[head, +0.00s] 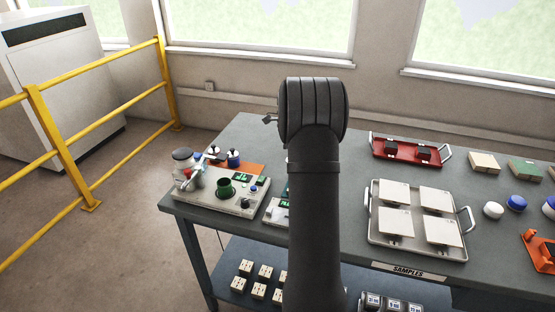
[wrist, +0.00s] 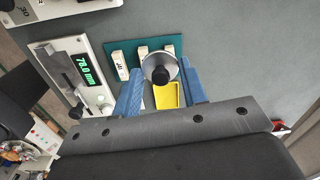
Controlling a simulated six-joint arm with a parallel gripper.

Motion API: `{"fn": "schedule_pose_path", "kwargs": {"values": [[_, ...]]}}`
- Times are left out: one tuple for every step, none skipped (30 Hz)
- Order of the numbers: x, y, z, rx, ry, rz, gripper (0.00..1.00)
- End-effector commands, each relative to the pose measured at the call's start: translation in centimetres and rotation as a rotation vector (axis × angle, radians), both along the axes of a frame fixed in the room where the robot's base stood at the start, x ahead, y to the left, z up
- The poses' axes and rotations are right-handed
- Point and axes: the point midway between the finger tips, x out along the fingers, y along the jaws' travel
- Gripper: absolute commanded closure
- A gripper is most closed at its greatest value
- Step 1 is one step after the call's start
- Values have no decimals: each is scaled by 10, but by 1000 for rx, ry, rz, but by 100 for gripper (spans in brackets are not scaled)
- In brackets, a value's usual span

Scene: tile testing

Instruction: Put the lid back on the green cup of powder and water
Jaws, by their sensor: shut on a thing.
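The green cup (head: 225,187) stands upright in the pale instrument (head: 240,205) at the table's left end in the head view. Its top looks open and dark inside, and its contents are too small to make out. In the wrist view, a round silver lid (wrist: 153,61) with a black knob is between the blue fingers of my gripper (wrist: 160,76). My gripper is shut on this lid. The green cup is not seen in the wrist view. My own arm hides most of my gripper and the lid in the head view.
Below the lid in the wrist view are a teal mat (wrist: 119,66) with pale blocks, a yellow tray (wrist: 166,96) and a gauge with a green display (wrist: 88,70). A mixer-like device (head: 183,160) stands left of the cup. A sample tray (head: 374,232) lies right of my arm.

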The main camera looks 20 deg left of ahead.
Motion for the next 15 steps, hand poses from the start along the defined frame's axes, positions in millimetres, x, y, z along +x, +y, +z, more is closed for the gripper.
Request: {"fn": "schedule_pose_path", "kwargs": {"values": [[-1, -11, 7, 0, -1, -2, 83], [-2, -16, 10, 0, -1, -2, 83], [-3, -22, 14, 0, -1, -2, 83], [-4, -26, 16, 0, -1, -2, 83], [-4, -29, 18, 0, 0, -1, 83], [-5, -33, 20, 0, 0, 0, 83], [-6, -35, 22, 0, 0, 1, 83], [-6, -36, 23, 0, 0, 4, 83], [-8, -34, 25, 0, 0, 11, 83], [-10, -32, 26, 0, 1, 19, 83], [-13, -27, 27, 0, 1, 31, 83], [-17, -19, 29, 0, 1, 51, 83], [-20, -11, 31, 0, 0, 70, 83], [-25, -1, 33, 0, 0, 91, 83], [-32, 13, 35, 1, -1, 123, 83]]}}
